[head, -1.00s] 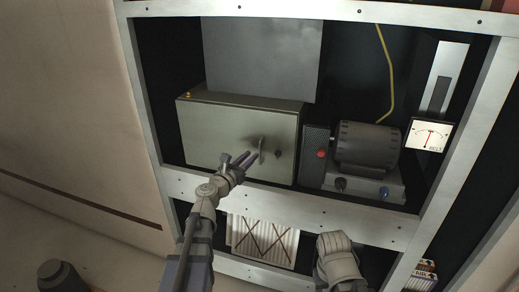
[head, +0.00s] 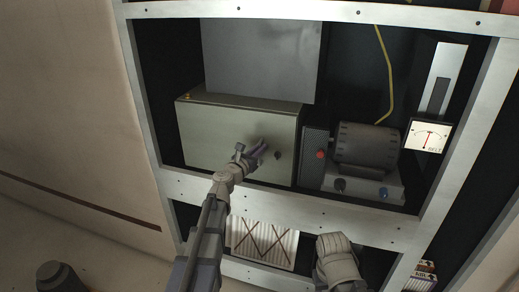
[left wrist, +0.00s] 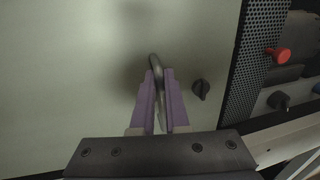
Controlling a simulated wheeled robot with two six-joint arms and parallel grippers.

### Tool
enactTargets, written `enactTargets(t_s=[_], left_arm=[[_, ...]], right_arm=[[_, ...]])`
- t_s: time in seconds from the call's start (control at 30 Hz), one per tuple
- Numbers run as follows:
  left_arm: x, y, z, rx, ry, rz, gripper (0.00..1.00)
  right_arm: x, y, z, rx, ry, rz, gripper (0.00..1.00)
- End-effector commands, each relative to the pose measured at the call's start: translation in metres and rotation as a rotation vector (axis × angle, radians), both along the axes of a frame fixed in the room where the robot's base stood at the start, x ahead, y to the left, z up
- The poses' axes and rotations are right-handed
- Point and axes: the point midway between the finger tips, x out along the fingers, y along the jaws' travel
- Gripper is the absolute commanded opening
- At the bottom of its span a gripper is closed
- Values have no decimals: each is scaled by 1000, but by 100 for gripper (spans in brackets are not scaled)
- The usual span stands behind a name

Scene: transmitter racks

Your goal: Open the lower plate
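The lower plate (head: 225,135) is the flat grey-green front of a box in the rack, below a darker grey upper panel. It looks closed. Its handle is a small metal loop, clear in the left wrist view (left wrist: 155,64), with a dark knob (head: 278,155) to its right. My left gripper (head: 260,148) is at the handle. In the left wrist view its purple fingers (left wrist: 162,90) lie close on both sides of the loop and appear shut on it. The fingers hide the handle's lower part. Only a rounded part of my right arm shows; its gripper is out of view.
A white-framed rail (head: 290,208) runs below the box. A gauge (head: 428,136) and a yellow cable (head: 385,75) are farther right.

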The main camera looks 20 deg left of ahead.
Motion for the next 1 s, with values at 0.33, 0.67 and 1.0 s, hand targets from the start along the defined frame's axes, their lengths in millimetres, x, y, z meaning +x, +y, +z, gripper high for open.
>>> enactTargets(t_s=[0.33,0.67,1.0], left_arm=[[0,0,0,0,0,0,0],[0,0,0,0,0,0,0],[0,0,0,0,0,0,0]], right_arm=[[0,0,0,0,0,0,50],[0,0,0,0,0,0,50],[0,0,0,0,0,0,50]])
